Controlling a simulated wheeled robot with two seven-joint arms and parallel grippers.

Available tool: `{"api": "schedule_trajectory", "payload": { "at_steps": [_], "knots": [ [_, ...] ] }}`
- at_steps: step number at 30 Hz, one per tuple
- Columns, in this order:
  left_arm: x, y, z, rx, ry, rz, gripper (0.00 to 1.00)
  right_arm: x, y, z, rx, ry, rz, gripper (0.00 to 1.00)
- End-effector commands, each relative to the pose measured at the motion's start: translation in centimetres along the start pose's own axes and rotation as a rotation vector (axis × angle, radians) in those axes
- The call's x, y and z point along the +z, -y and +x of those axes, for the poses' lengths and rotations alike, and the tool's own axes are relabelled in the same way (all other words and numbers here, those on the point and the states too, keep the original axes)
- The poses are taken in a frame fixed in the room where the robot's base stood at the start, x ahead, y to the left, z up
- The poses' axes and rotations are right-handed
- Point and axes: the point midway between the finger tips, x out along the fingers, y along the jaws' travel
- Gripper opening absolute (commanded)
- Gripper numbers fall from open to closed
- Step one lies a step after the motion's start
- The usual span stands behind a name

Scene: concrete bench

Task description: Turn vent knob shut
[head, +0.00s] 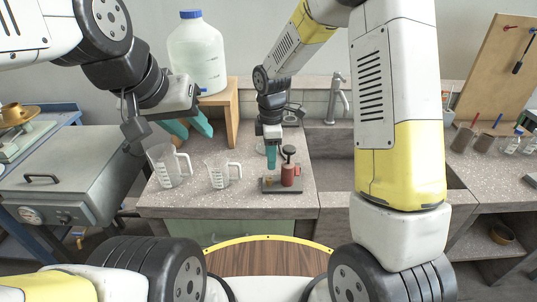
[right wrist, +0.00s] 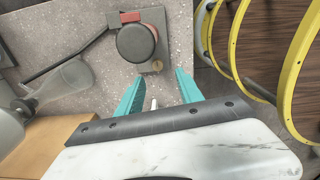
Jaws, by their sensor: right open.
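A small hand pump (head: 290,174) with a red body and a black top stands on a dark base plate on the bench. In the right wrist view the pump (right wrist: 137,43) is seen from above, with a small brass-coloured part (right wrist: 157,66) beside it; I cannot tell for sure whether this is the vent knob. My right gripper (head: 271,164) points down just left of the pump. In the wrist view its teal fingers (right wrist: 158,90) are apart and empty, short of the brass part. My left gripper (head: 190,126) is open and empty above the bench at the left.
Two clear measuring jugs (head: 167,168) (head: 219,172) stand left of the pump. A large water container (head: 198,55) sits on a wooden stand (head: 233,112) behind. A sink (head: 335,175) with a tap (head: 337,95) lies to the right, partly hidden by my right arm.

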Motion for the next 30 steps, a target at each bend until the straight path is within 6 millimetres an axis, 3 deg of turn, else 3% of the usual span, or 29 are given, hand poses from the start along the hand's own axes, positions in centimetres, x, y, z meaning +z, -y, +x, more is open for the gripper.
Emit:
{"api": "schedule_trajectory", "payload": {
  "at_steps": [18,30],
  "knots": [
    [0.0,0.0,0.0,0.0,0.0,0.0,0.36,-0.5,0.0,8.2,-0.016,0.005,-0.048,0.43],
    [0.0,0.0,0.0,0.0,0.0,0.0,0.36,-0.5,-0.1,9.0,-0.014,0.005,-0.047,0.41]
  ]
}}
